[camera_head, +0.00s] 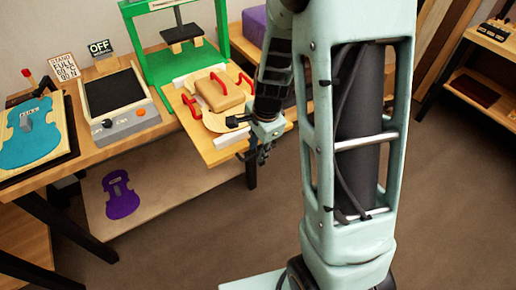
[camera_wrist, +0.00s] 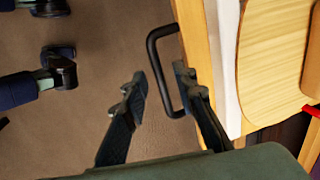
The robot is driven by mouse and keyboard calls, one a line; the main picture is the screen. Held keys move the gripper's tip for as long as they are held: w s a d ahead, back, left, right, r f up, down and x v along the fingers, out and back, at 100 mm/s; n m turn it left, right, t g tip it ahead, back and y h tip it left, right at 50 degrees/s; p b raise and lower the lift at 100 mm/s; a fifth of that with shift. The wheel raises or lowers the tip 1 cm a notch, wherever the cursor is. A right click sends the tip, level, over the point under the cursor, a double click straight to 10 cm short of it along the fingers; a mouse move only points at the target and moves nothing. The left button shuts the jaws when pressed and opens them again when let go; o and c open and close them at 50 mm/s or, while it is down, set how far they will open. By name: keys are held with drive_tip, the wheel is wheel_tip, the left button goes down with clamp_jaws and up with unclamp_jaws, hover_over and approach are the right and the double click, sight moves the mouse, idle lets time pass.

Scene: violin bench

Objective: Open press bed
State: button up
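The press has a green frame (camera_head: 222,35) with a black pressing plate (camera_head: 182,33) hanging above. Its wooden bed (camera_head: 222,150) sticks out toward the front of the bench. A tan block (camera_head: 217,90) and red clamps (camera_head: 191,106) lie on the bed. A black handle (camera_wrist: 153,62) is fixed to the bed's front edge in the wrist view. My gripper (camera_wrist: 160,78) is open, with one finger outside the handle bar and the other seeming to be between the bar and the bed edge. In the head view my gripper (camera_head: 262,150) is at the bed's front right, where the handle is hard to make out.
A hot plate (camera_head: 115,93) with an OFF sign (camera_head: 99,47) stands left of the press. A blue violin-shaped piece (camera_head: 30,130) lies farther left. A purple violin shape (camera_head: 121,195) is on the lower shelf. The floor (camera_head: 200,240) before the bench is clear.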

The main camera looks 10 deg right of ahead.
wheel_tip(320, 180, up, 12)
drive_tip(key=s, duration=0.2)
drive_tip(key=shift+d+f, duration=0.15)
drive_tip(key=shift+d, duration=0.2)
